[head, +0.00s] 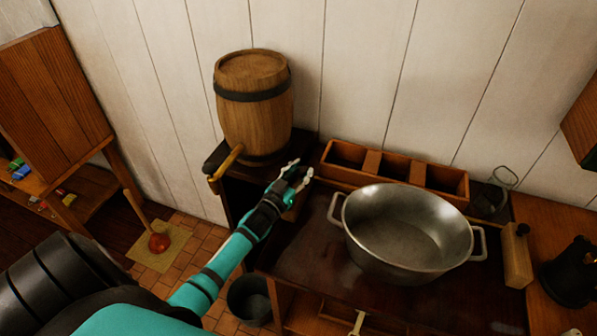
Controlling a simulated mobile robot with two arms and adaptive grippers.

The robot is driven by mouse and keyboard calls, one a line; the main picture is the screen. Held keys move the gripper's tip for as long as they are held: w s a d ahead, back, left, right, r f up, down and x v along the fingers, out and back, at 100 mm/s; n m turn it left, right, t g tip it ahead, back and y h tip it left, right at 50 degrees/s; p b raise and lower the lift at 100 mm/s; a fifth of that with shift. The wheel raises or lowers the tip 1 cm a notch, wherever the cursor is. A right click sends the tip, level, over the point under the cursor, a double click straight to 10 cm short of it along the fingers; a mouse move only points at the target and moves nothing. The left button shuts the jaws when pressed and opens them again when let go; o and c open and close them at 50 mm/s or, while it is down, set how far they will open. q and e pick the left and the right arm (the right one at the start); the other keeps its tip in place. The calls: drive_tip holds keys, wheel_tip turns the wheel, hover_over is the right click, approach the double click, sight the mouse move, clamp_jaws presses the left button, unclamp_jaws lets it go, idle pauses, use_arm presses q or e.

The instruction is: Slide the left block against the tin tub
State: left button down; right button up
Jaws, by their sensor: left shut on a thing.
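The tin tub (405,232), a wide grey metal pan with two side handles, stands on the dark counter and looks empty. My left gripper (298,177) is at the counter's left edge, left of the tub, shut on the left block (290,213). Only a small tan wooden part of that block shows below the fingers; the rest is hidden. A gap of dark counter lies between the block and the tub's left handle. A second wooden block (517,257) stands upright close to the tub's right handle. My right gripper is not in view.
A wooden barrel (253,110) with a tap stands behind my left gripper. A divided wooden box (395,172) and a glass jar (492,193) stand behind the tub. A dark pot (572,275) stands far right. A bucket (250,299) is on the floor.

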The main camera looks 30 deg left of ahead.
use_arm(q)
drive_tip(key=d, duration=0.3)
drive_tip(key=w+d, duration=0.1)
drive_tip(key=d, duration=0.2)
drive_tip(key=w+d, duration=0.1)
drive_tip(key=d, duration=0.2)
drive_tip(key=shift+b, duration=0.35)
drive_tip(key=c, duration=1)
unclamp_jaws()
drive_tip(key=s, duration=1.2)
drive_tip(key=shift+d, duration=0.2)
